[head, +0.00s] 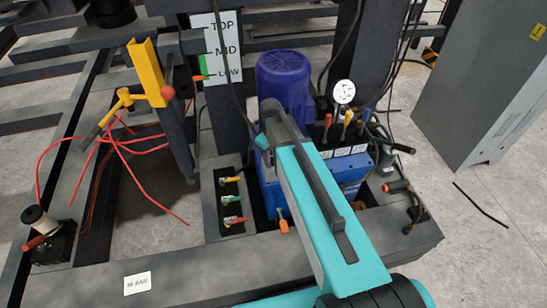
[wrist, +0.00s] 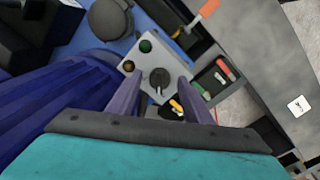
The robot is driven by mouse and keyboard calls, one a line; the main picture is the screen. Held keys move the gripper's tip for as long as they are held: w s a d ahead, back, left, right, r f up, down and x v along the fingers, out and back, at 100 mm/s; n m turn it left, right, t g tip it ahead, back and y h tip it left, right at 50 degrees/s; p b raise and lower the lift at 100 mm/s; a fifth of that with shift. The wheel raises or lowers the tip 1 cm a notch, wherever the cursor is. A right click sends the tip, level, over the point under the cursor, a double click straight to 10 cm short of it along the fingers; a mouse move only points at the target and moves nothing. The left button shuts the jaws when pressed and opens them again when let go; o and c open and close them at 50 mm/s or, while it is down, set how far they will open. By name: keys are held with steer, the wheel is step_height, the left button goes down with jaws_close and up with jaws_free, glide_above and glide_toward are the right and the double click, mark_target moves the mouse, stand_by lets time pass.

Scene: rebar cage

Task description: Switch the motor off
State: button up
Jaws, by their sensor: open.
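The blue ribbed motor (head: 285,80) stands upright on a blue power unit in the head view. It also fills the left of the wrist view (wrist: 55,105). A pale control box (wrist: 146,55) shows in the wrist view, with a green button (wrist: 145,46), an amber button (wrist: 129,66) and a black rotary knob (wrist: 159,77). My gripper (wrist: 157,82) is open and empty, with its two fingers on either side of the knob; I cannot tell whether they touch it. In the head view my arm hides the control box.
Coloured levers (head: 347,120) and a round gauge (head: 344,92) stand right of the motor. Several small valves (head: 231,199) sit on a block at the left. Red hoses (head: 130,150) hang over the frame.

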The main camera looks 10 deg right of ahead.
mark_target(273, 162)
step_height(273, 162, up, 13)
steer(key=shift+s+a+b, duration=0.25)
steer(key=shift+a+b, duration=0.05)
steer(key=shift+a, duration=0.1)
stand_by(0.4)
stand_by(0.5)
steer(key=s+d+f+g, duration=0.1)
steer(key=s+f+g, duration=0.1)
steer(key=s+f, duration=0.75)
steer(key=s+f+g, duration=0.2)
steer(key=s+f, duration=0.4)
steer(key=f, duration=0.6)
steer(key=shift+s+a+f+m+g+y, duration=0.1)
steer(key=shift+s+f+m+g, duration=0.2)
steer(key=shift+s+f+m, duration=1.9)
steer(key=shift+s+d+f+m+g+y, duration=0.15)
steer(key=shift+s+f+g, duration=0.15)
steer(key=shift+s+f, duration=3.9)
steer(key=shift+s+a+f+m+g+y, duration=0.25)
steer(key=shift+s+f+m, duration=1.2)
steer(key=shift+s, duration=3.2)
steer(key=shift+d+f+n, duration=0.1)
steer(key=shift+f+n, duration=0.15)
steer(key=shift+n, duration=0.05)
